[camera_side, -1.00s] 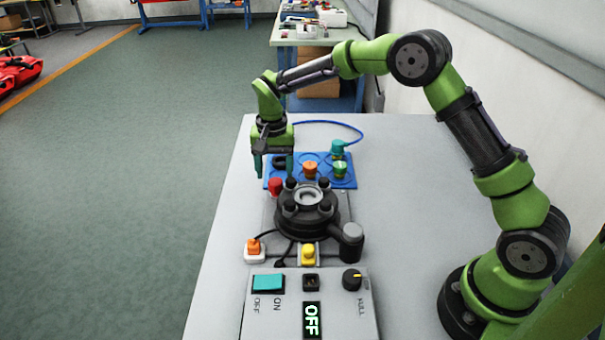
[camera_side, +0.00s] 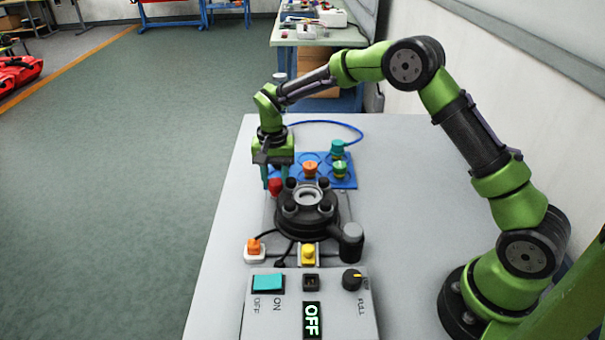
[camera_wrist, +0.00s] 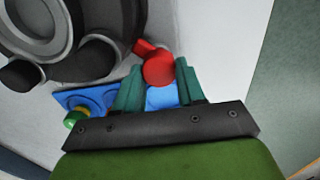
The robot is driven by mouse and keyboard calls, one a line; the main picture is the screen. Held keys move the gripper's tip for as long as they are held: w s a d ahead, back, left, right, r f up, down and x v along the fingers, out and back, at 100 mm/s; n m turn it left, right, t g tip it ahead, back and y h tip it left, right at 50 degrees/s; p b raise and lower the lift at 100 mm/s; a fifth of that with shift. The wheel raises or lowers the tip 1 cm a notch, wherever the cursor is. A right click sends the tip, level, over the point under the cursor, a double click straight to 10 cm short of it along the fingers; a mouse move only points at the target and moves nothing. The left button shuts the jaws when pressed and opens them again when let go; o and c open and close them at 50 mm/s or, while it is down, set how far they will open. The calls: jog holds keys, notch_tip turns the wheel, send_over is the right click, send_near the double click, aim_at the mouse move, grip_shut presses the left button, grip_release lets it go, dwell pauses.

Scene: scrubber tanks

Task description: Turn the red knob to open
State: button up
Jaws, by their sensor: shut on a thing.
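The red knob (camera_side: 276,186) sits at the back left of the round black-and-grey tank unit (camera_side: 307,222). My gripper (camera_side: 278,178) points down at the knob, its teal fingers reaching to it. In the wrist view, the red knob (camera_wrist: 159,68) lies between the tips of the two teal fingers of my gripper (camera_wrist: 162,80), which are shut on it. A small red tab sticks out from the knob towards the tank. The exact contact on the knob's far side is hidden.
Behind the tank lies a blue tray (camera_side: 345,182) with orange (camera_side: 310,169), green (camera_side: 340,169) and teal (camera_side: 337,148) pieces. In front stands a control box (camera_side: 262,312) whose display reads OFF. A yellow button (camera_side: 308,254) sits between.

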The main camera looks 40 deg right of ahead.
aim_at(274, 181)
jog(key=shift+n, duration=0.3)
jog(key=n, duration=0.6)
jog(key=shift+a, duration=0.15)
jog(key=n, duration=0.3)
jog(key=shift+n, duration=2.1)
jog(key=shift+a, duration=0.1)
jog(key=o, duration=1)
jog(key=shift+o, duration=0.2)
notch_tip(274, 181, up, 17)
jog(key=shift+w, duration=0.1)
